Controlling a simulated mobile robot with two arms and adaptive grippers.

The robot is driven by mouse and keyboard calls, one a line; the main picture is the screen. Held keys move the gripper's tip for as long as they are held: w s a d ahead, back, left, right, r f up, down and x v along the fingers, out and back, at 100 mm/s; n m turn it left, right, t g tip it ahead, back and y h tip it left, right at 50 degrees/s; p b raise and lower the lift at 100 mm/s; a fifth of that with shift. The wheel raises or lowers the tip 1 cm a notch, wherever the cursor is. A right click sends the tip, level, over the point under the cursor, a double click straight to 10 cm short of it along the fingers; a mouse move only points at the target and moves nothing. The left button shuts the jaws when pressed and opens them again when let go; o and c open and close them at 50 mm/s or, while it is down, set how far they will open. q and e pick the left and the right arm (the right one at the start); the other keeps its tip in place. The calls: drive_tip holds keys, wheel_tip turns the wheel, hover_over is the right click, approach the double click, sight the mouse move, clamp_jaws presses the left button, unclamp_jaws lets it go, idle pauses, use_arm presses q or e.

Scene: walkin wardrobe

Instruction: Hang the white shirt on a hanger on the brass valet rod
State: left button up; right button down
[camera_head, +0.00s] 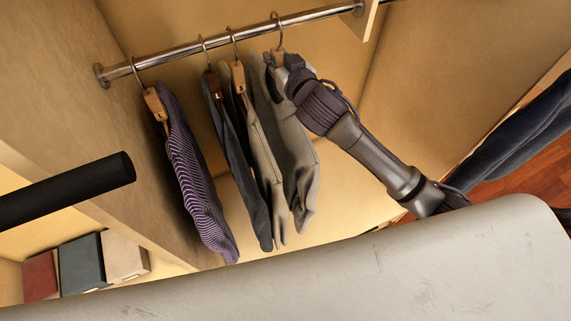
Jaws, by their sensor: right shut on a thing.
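A pale grey shirt (291,139) hangs from a hanger (279,41) at the right end of the row, its hook at the chrome rail. It is the palest garment in the row; I cannot tell if it is the white shirt. My right gripper (278,68) is shut at the top of this hanger, just below the hook. My wrist hides part of the shirt's shoulder and the exact grip. I cannot make out a brass valet rod. My left gripper is not in view.
The chrome rail (180,49) also carries a purple striped shirt (192,180), a dark grey garment (232,150) and a beige garment (260,150), close together left of my gripper. Several boxes (82,262) stand at lower left. Dark blue clothing (515,130) is at right.

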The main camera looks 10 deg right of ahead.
sight(279, 49)
drive_tip(key=shift+r+p, duration=1.35)
drive_tip(key=shift+r, duration=0.25)
